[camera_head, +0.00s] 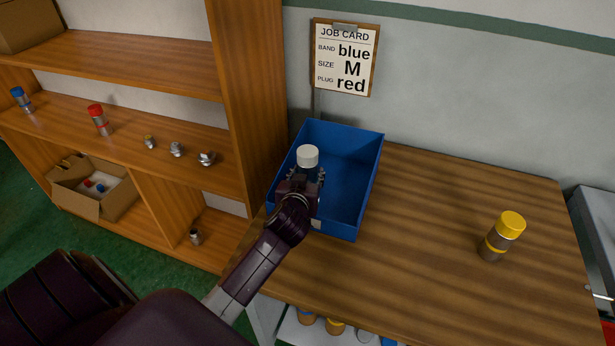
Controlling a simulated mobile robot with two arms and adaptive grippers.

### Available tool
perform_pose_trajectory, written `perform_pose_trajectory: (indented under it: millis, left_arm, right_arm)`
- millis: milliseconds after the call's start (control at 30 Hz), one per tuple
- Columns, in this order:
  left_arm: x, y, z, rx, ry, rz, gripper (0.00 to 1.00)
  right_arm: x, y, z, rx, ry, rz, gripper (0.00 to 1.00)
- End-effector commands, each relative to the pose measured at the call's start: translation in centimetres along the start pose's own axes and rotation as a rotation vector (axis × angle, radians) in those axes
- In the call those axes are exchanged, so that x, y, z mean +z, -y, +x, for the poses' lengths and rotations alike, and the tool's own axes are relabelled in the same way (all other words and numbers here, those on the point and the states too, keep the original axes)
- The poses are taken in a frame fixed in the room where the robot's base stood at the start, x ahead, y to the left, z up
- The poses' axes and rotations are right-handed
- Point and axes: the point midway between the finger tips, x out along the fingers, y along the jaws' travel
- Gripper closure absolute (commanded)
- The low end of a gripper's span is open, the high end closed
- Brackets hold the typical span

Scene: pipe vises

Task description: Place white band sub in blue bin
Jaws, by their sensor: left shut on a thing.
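The blue bin (356,185) stands on the wooden table against the wall, below the job card. My left gripper (307,172) is over the left part of the bin, shut on a sub with a white cap (308,156). The sub's top sticks up past the fingers; its lower body and band are hidden by the gripper. I cannot tell whether the sub touches the bin floor. The visible part of the bin's inside looks empty. My right gripper is not in view.
A yellow-capped sub with a yellow band (502,236) stands on the table (430,250) at right. A wooden shelf (243,90) at left holds small parts and a cardboard box (115,200). The job card (345,58) reads band blue, size M, plug red. The table's middle is clear.

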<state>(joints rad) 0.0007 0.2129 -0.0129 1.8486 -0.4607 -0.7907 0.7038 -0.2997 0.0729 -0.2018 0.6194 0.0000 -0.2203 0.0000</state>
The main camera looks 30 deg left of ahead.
Motion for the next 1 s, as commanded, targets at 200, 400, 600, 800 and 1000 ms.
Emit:
perform_pose_trajectory:
  millis: [200,400,600,800,1000]
  left_arm:
    - [0.9,-0.1,0.4,0.002,-0.007,0.0,1.0]
    - [0.9,-0.1,0.4,0.002,-0.007,0.0,1.0]
    - [1.4,0.0,0.5,0.0,-0.001,0.0,0.51]
    - [1.4,0.0,0.5,0.0,-0.001,0.001,0.44]
    - [1.0,0.0,0.4,0.001,-0.002,0.001,0.44]
  right_arm:
    - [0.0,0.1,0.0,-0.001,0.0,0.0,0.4]
    - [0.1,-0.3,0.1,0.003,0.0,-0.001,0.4]
    - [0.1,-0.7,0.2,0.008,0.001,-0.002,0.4]
    - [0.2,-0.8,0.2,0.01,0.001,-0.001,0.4]
    - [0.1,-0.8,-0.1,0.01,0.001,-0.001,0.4]
